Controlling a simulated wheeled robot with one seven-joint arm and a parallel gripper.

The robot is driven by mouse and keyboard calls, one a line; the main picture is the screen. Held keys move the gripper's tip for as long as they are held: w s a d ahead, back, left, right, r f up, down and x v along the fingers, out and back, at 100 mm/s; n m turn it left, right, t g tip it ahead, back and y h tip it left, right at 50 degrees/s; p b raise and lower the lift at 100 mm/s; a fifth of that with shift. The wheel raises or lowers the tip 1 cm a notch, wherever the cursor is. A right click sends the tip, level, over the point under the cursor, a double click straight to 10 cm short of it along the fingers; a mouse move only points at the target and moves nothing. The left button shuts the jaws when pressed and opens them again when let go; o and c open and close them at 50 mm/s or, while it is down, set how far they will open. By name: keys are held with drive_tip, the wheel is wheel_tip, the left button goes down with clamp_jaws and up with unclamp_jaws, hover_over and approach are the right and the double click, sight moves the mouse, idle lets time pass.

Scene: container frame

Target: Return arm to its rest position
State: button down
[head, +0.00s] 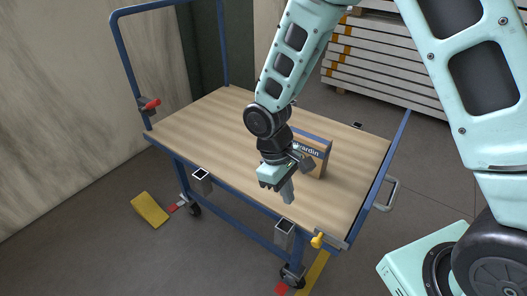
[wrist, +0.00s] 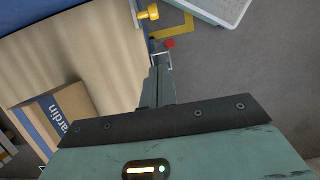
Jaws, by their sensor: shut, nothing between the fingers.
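My gripper (head: 287,192) hangs at the end of my teal arm in the head view, over the front edge of the cart. Its fingers are shut with nothing between them. In the wrist view the closed fingers (wrist: 161,80) point toward the cart's edge and the floor. A cardboard box with a blue label (head: 312,152) stands on the cart's wooden top (head: 215,122), just behind my gripper and partly hidden by it. The box also shows at the lower left of the wrist view (wrist: 60,118), apart from the fingers.
The cart has a blue push frame (head: 122,55) at the left and a grey handle (head: 388,194) at the right. A yellow latch (head: 317,240) sits at its front corner. Stacked white panels (head: 385,62) are behind. Floor is open in front and at left, besides a yellow marking (head: 150,210).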

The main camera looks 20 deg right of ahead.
drive_tip(key=s+a+r+t+y, duration=0.1)
drive_tip(key=s+a+r, duration=0.2)
drive_tip(key=s+r, duration=0.5)
drive_tip(key=s+a+r+t+y, duration=0.2)
drive_tip(key=s+r, duration=0.6)
drive_tip(key=r, duration=0.1)
wheel_tip(320, 180, up, 14)
drive_tip(key=p, duration=1.4)
drive_tip(key=shift+a+p, duration=0.2)
drive_tip(key=shift+p, duration=0.2)
drive_tip(key=shift+w, duration=0.1)
